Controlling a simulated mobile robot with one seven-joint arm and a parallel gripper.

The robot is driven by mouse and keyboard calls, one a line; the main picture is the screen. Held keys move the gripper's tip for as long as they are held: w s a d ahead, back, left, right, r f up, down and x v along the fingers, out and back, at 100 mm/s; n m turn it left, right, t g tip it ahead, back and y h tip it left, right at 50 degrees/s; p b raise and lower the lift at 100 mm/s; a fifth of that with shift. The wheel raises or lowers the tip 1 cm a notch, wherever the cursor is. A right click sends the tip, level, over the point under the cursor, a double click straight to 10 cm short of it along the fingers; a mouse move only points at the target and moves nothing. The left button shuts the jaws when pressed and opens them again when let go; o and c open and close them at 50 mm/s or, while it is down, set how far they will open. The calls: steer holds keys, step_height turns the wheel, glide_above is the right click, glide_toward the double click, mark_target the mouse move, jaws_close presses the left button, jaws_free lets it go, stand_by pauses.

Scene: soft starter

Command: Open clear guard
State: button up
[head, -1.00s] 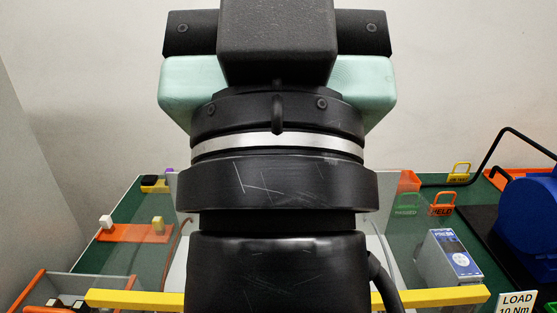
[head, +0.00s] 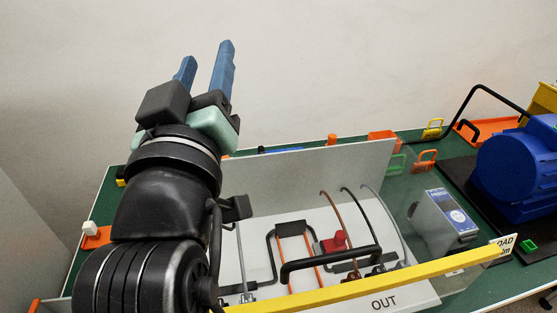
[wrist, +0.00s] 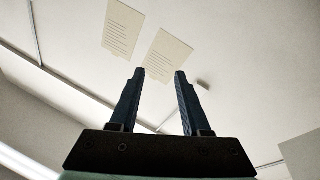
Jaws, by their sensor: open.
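The clear guard shows in the head view as a see-through sheet with a yellow front edge bar (head: 375,284). It lies over the white open-topped box at the lower middle. A black handle (head: 330,262) shows just behind the yellow bar. Whether the guard is fully down I cannot tell. My gripper (head: 207,55) is raised high at the left, well above the guard, with its blue fingers pointing up, apart and empty. In the wrist view my gripper (wrist: 160,73) faces the ceiling. My arm hides the left part of the box.
A white upright panel (head: 320,175) stands behind the box. A grey-blue unit (head: 440,220) stands right of it. A blue motor (head: 515,170) with a black cable is at the far right. Orange, green and yellow tags stand at the back. The space above the guard is clear.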

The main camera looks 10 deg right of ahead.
mark_target(327, 262)
step_height(327, 262, down, 14)
steer(key=n+g+h+p, duration=0.4)
steer(key=g+p, duration=0.1)
steer(key=g, duration=0.2)
steer(key=s+f+g+h+p, duration=0.1)
steer(key=s+f, duration=0.1)
steer(key=s+d+f+n+g+h+p, duration=0.1)
steer(key=s+f+g, duration=0.1)
steer(key=s, duration=0.1)
steer(key=s+f+n+g+h+p, duration=0.1)
steer(key=s, duration=0.1)
steer(key=shift+s+d+f+g, duration=0.2)
steer(key=shift+f+g, duration=0.1)
steer(key=shift+f, duration=0.1)
steer(key=s+d+n+g+h+p, duration=0.1)
steer(key=s+n+g+h+p, duration=0.2)
steer(key=s, duration=0.5)
steer(key=shift+m+h, duration=0.5)
steer(key=shift+h, duration=0.2)
steer(key=x, duration=0.4)
steer(key=p+x, duration=0.1)
steer(key=x, duration=0.4)
steer(key=f+p+x, duration=0.1)
steer(key=x, duration=0.3)
steer(key=shift+s+d, duration=0.1)
steer(key=shift+s, duration=0.1)
jaws_close()
